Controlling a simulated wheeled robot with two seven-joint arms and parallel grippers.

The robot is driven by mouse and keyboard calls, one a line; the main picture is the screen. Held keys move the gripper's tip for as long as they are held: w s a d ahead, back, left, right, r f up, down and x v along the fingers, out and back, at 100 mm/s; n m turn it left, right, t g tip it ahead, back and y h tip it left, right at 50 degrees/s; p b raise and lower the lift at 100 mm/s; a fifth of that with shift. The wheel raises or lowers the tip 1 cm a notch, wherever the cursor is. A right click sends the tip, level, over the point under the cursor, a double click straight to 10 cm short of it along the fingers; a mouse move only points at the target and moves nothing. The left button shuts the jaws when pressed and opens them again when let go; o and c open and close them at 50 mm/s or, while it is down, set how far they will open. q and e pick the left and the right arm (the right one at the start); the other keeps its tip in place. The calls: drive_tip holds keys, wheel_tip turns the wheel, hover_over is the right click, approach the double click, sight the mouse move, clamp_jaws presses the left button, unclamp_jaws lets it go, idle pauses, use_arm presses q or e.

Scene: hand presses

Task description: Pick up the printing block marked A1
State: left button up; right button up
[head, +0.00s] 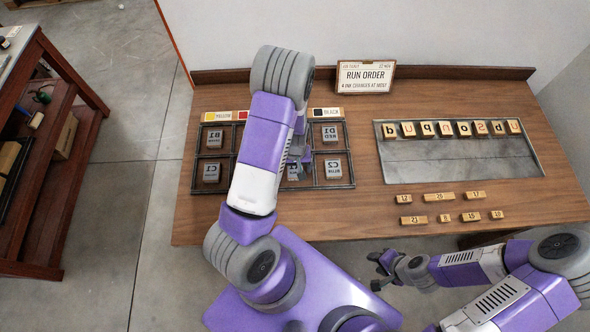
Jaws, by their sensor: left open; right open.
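No block that I can read as A1 shows in the head view. A dark divided tray (343,185) holds grey printing blocks, among them one that seems marked B1 (214,138), one marked D1 (330,133) and one that seems marked C2 (332,168). Another block on the left (211,172) is hard to read. My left arm crosses the tray and hides its middle cells; a block there is partly covered. My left gripper (303,158) is open over the tray's middle, partly hidden by the arm. My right gripper (377,271) is open and empty, off the table's front edge.
A metal plate (460,165) on the right holds a row of wooden letter blocks. Several small numbered wooden pieces (439,197) lie in front of it. A run order sign (365,77) stands at the back. A shelf (75,145) stands apart at far left.

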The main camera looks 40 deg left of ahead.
use_arm(q)
drive_tip(key=c, duration=1.2)
drive_tip(key=shift+r, duration=0.15)
